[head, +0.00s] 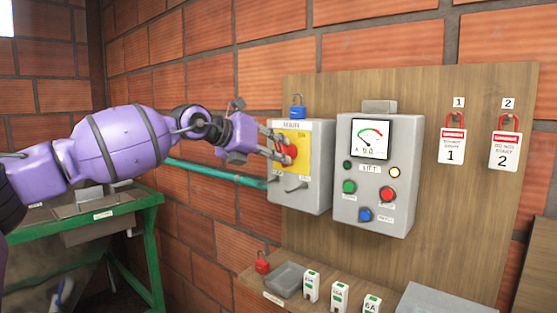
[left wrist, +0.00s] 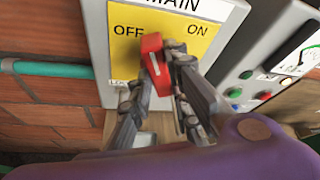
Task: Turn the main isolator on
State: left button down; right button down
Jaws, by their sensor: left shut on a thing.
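The main isolator is a grey box (head: 311,190) labelled MAIN on the wooden board. Its yellow plate (left wrist: 128,22) reads OFF at left and ON at right in the left wrist view. The red rotary handle (left wrist: 153,52) sits on this plate, its upper end between the two words and tilted slightly toward OFF. My left gripper (head: 277,146) is at the front of the box. In the left wrist view its fingers (left wrist: 163,76) are shut on the handle, one on each side. My right gripper is not in view.
A blue padlock (head: 297,108) is on top of the isolator. The lift control box (head: 373,215) with meter and buttons stands close at right. Red padlocks with tags (head: 453,145) hang farther right. A shelf below holds a grey tray (head: 285,280) and several fuses.

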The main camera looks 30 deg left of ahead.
pick_arm(q)
jog(key=m+y+b, duration=0.2)
jog(key=m, duration=0.1)
jog(key=shift+d, duration=0.2)
dwell(0.5)
jog(key=c, duration=1.6)
grip_release()
jog(key=shift+c, duration=0.2)
